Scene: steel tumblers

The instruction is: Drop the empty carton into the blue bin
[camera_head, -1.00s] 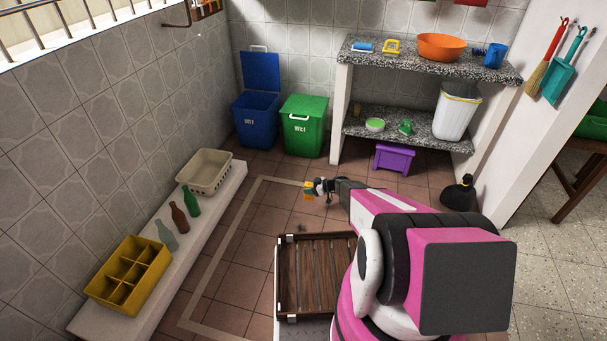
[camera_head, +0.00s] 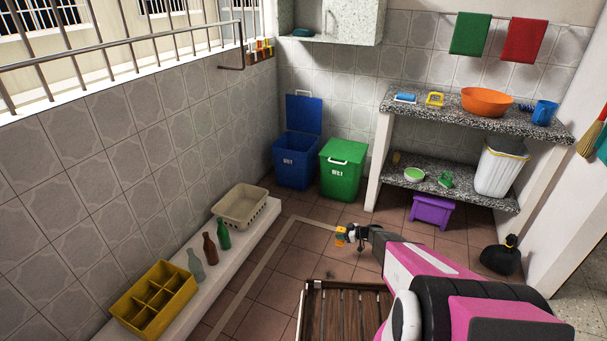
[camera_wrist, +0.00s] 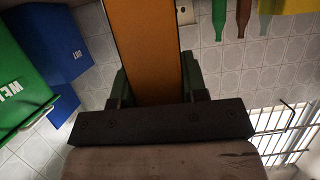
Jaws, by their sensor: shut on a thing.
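My gripper (camera_head: 349,236) is shut on a small orange-yellow carton (camera_head: 341,236), held in the air over the tiled floor. In the wrist view the carton (camera_wrist: 146,45) shows as a long orange face between the two fingers. The blue bin (camera_head: 296,160) stands at the back wall with its lid raised against the wall. Its inside cannot be seen from here. In the wrist view the blue bin (camera_wrist: 62,45) is at the left. My gripper is in front of the bin and to its right, well apart from it.
A green bin (camera_head: 342,172) with its lid shut stands right of the blue bin. A low white ledge at left holds a beige basket (camera_head: 240,207), several bottles and a yellow crate (camera_head: 153,302). A purple stool (camera_head: 432,211) is under the stone shelves. A slatted wooden tray (camera_head: 344,315) is in front.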

